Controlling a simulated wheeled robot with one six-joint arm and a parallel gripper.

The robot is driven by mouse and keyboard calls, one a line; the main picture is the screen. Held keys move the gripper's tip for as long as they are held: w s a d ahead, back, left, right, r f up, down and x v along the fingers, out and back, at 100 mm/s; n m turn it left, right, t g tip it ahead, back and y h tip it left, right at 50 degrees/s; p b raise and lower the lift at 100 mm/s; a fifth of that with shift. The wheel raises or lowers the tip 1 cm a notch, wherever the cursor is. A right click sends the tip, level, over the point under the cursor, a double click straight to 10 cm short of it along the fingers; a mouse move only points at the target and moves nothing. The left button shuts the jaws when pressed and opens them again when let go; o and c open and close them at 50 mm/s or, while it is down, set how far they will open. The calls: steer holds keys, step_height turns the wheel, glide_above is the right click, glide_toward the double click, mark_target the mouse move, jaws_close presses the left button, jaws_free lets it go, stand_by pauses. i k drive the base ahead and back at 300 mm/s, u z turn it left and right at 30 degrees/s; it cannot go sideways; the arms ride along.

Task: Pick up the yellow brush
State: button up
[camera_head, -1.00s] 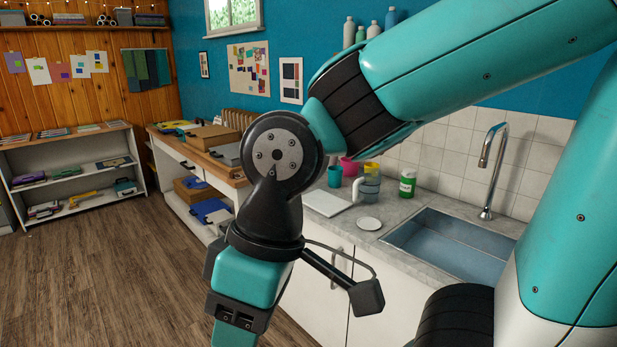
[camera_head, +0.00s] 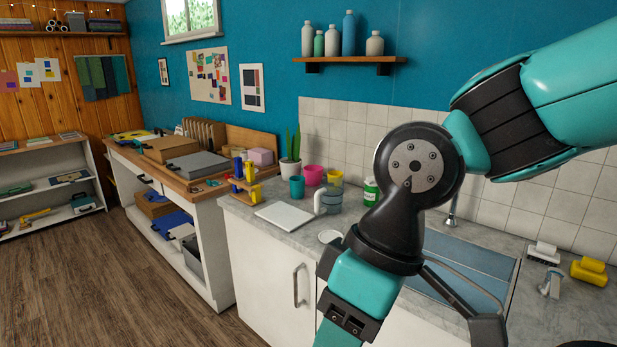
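A yellow brush (camera_head: 589,271) lies on the grey counter at the right edge of the view, to the right of the sink. A similar white brush (camera_head: 544,252) lies just to its left. My arm's wrist reaches down in the middle of the view, left of the yellow brush and well apart from it, in front of the sink. My gripper's fingers are below the bottom edge of the view, so I cannot see whether they hold anything.
The sink (camera_head: 462,262) is partly hidden behind my arm, and a small metal-and-white object (camera_head: 550,284) lies near the brushes. A white board (camera_head: 290,215), cups and a green bottle (camera_head: 371,191) stand on the counter's left part. The wooden floor at left is clear.

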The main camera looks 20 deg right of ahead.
mark_target(251, 181)
steer(key=z, duration=0.1)
steer(key=i, duration=0.95)
steer(key=k, duration=0.9)
steer(key=u, duration=1)
steer(key=i, duration=0.7)
steer(key=z, duration=2.5)
steer(key=i, duration=0.4)
